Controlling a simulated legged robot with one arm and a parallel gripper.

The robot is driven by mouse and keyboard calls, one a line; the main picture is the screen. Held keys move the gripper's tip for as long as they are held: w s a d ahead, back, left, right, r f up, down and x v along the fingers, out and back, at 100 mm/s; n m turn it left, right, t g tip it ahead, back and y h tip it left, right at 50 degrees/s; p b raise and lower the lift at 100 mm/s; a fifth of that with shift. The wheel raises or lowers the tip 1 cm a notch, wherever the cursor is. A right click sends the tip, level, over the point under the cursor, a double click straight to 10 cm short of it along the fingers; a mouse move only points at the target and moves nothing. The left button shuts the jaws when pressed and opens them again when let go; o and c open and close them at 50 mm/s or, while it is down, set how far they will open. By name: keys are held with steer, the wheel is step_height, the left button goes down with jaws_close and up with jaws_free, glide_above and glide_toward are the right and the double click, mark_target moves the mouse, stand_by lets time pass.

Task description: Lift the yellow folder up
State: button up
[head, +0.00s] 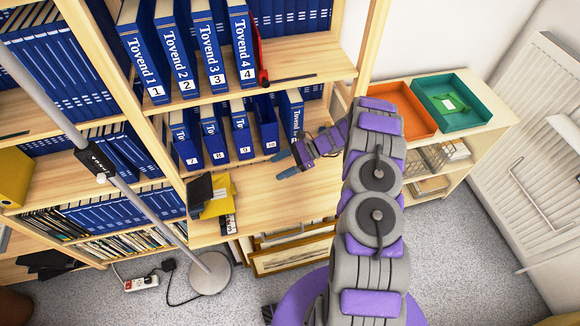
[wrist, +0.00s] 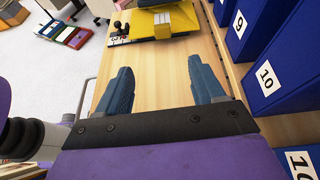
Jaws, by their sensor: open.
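A yellow object (head: 217,201), seemingly the yellow folder, lies on the wooden shelf near its left front edge. A black item (head: 199,190) sits against its left side. In the wrist view the yellow object (wrist: 162,21) lies ahead of my fingers at the far end of the board, with a grey part on top. My gripper (head: 283,163) is over the same shelf, right of the yellow object and apart from it. In the wrist view its blue fingers (wrist: 160,65) are spread with only bare wood between them.
Blue numbered binders (head: 210,138) stand along the back of this shelf, close to my gripper. A grey pole (head: 97,160) rises in front of the bookcase. Another yellow box-like item (head: 14,178) stands at far left. The shelf (head: 295,195) is bare around my fingers.

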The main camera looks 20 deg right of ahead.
steer(key=shift+d+f+m+t, duration=0.3)
steer(key=shift+d+f, duration=0.1)
steer(key=shift+f, duration=0.15)
steer(key=shift+a, duration=0.1)
steer(key=b+x, duration=0.2)
steer(key=x, duration=1.5)
steer(key=shift+s+a, duration=0.1)
steer(key=shift+a, duration=0.15)
steer(key=shift+c, duration=0.4)
steer(key=shift+d, duration=0.1)
steer(key=c, duration=1.1)
